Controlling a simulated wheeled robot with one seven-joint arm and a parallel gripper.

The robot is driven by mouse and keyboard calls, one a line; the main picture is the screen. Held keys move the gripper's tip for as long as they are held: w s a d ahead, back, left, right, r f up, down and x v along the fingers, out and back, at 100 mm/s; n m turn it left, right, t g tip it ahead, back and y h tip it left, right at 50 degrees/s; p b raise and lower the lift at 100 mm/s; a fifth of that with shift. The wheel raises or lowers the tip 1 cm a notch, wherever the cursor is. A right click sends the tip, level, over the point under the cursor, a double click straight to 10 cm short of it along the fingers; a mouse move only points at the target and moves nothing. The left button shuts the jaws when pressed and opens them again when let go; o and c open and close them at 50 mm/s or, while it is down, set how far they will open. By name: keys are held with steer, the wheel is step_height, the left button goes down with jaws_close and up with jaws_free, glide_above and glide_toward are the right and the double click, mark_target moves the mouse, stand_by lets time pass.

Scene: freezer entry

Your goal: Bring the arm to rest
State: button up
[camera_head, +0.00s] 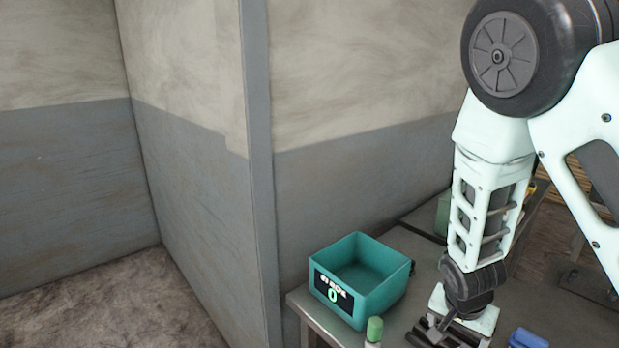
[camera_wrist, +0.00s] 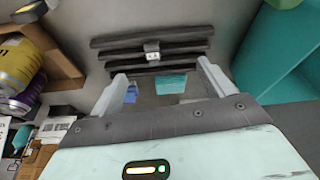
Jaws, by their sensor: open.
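My arm comes down from the upper right in the head view, with my gripper (camera_head: 450,332) low over the grey table at the bottom edge. In the wrist view the two pale fingers of my gripper (camera_wrist: 163,82) stand wide apart. Nothing is held between them. A small teal thing and a blue thing (camera_wrist: 130,93) show beyond the gap, apart from the fingers as far as I can tell. The fingertips are partly cut off in the head view.
An empty teal bin (camera_head: 388,297) stands on the table left of my gripper. A green-capped bottle (camera_head: 374,332) is in front of it. A blue item (camera_head: 527,339) lies right of my gripper. Walls close in the left. Yellow-and-purple containers (camera_wrist: 17,65) show in the wrist view.

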steer(key=s+a+r+n+g+y+b, duration=0.1)
steer(key=s+a+n+y+b, duration=0.1)
steer(key=s+a+n, duration=0.3)
steer(key=s+a+r+n+y+b, duration=0.1)
steer(key=s+a+r+b, duration=0.1)
steer(key=a, duration=0.6)
steer(key=s+a+r+n+b, duration=0.2)
steer(key=s+n, duration=0.3)
steer(key=s, duration=0.2)
steer(key=s+a+r+n+g+b, duration=0.1)
steer(key=s+a+r+n+b, duration=0.1)
steer(key=s+n, duration=0.3)
steer(key=shift+s+a+r+n, duration=0.3)
steer(key=shift+s+a+r, duration=0.2)
steer(key=shift+s, duration=0.5)
